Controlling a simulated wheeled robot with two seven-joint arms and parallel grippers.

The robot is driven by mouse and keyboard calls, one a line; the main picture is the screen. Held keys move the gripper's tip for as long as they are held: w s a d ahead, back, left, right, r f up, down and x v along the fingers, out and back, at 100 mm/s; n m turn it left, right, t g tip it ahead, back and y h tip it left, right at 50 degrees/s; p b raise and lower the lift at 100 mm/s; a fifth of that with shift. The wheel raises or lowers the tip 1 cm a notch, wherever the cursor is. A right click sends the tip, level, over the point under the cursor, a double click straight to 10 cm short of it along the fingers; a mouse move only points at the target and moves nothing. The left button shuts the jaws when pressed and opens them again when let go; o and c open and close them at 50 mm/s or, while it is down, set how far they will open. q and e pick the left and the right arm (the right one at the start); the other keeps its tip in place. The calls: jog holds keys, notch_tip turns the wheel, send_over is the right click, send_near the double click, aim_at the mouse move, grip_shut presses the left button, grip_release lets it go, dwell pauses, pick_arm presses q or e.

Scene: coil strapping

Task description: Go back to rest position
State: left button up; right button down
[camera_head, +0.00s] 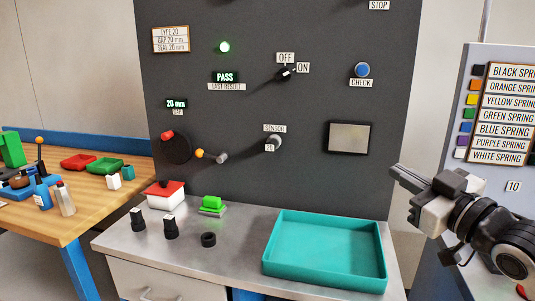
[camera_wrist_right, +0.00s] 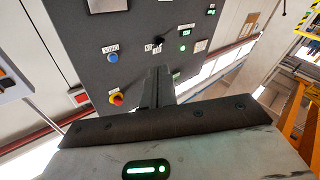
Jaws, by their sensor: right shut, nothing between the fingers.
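My right gripper (camera_head: 405,180) comes in from the right in the head view. It is shut and empty, held in the air to the right of the dark panel, above and right of the teal tray. My left gripper is not in view.
The dark panel (camera_head: 330,100) carries a blue check button (camera_head: 362,69), switches and a lit PASS display (camera_head: 225,77). The teal tray (camera_head: 325,279) on the grey bench is empty. A spring colour chart (camera_head: 512,115) stands at right, a wooden table (camera_head: 60,222) at left.

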jog(key=s+a+f+m+g+h, duration=0.1)
jog(key=s+a+f+m+g, duration=0.15)
jog(key=f, duration=0.95)
jog(key=s+a+f+m+g+h, duration=0.1)
jog(key=s+f+h, duration=0.15)
jog(key=f, duration=0.95)
jog(key=s+a+f+m+g, duration=0.1)
jog(key=s+a+f+g, duration=0.1)
jog(key=s+f, duration=0.7)
jog(key=s+a+f+m+g+h, duration=0.1)
jog(key=s+a+f+g, duration=0.1)
jog(key=s+f, duration=0.6)
jog(key=shift+s+a+f, duration=0.4)
jog(key=shift+a, duration=0.1)
jog(key=shift+h, duration=0.25)
